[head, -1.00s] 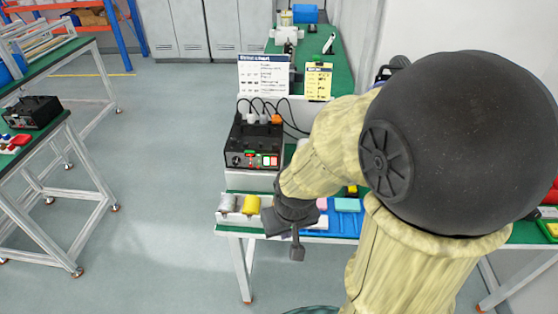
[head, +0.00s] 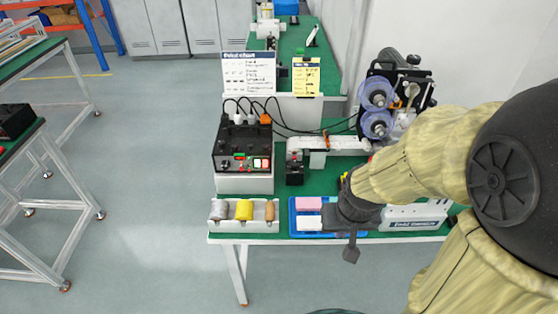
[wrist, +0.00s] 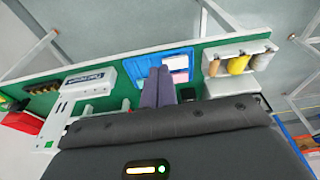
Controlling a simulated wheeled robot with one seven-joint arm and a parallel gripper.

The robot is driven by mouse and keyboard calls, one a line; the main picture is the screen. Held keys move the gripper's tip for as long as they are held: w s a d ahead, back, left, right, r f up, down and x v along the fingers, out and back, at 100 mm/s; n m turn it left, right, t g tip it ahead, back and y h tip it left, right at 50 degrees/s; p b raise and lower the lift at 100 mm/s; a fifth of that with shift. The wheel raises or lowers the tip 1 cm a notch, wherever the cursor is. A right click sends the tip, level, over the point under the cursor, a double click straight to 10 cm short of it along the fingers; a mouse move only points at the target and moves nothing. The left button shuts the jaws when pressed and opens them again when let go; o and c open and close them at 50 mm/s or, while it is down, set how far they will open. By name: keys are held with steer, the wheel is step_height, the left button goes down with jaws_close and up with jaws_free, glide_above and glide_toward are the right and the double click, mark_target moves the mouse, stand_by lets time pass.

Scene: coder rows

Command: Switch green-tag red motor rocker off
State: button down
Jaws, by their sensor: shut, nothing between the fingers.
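A black control box (head: 242,148) stands on a white riser at the left end of the green bench in the head view. Its front panel carries a small green tag (head: 239,156), a red rocker (head: 257,163) and other small controls. Which way the rocker is set is too small to tell. My gripper (head: 352,250) hangs in front of the bench's front edge, right of the box and apart from it. In the wrist view my gripper's fingers (wrist: 158,88) are together, with nothing between them, over the blue tray's side. The box's panel does not show in the wrist view.
A white holder (head: 222,224) with several rolls stands at the front left. A blue tray (head: 293,228) with pink and white blocks lies beside it. A coder machine with purple reels (head: 377,94) stands behind my arm. Cables run behind the box. Floor left of the bench is clear.

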mark_target(265, 164)
stand_by(0.3)
steer(key=w+a+f+m+t+y+b, duration=0.2)
steer(key=w+a+f+m+t, duration=0.1)
steer(key=w, duration=0.4)
steer(key=w+a+f+m+t+y+b, duration=0.3)
steer(key=w+a+f+m, duration=0.2)
steer(key=w+a+f, duration=0.1)
steer(key=w+a+f+m+t+y+b, duration=0.2)
steer(key=w+a+f+m+y, duration=0.1)
steer(key=w+a, duration=0.4)
steer(key=shift+w+a+f+m+t+b, duration=0.1)
steer(key=shift+w+f+m+t+b, duration=0.35)
steer(key=shift+f+m, duration=0.3)
steer(key=shift+w+a+m, duration=0.15)
steer(key=shift+a+m, duration=0.1)
steer(key=shift+m, duration=0.1)
steer(key=shift+a+r, duration=0.1)
steer(key=shift+r, duration=0.1)
steer(key=shift+w, duration=0.1)
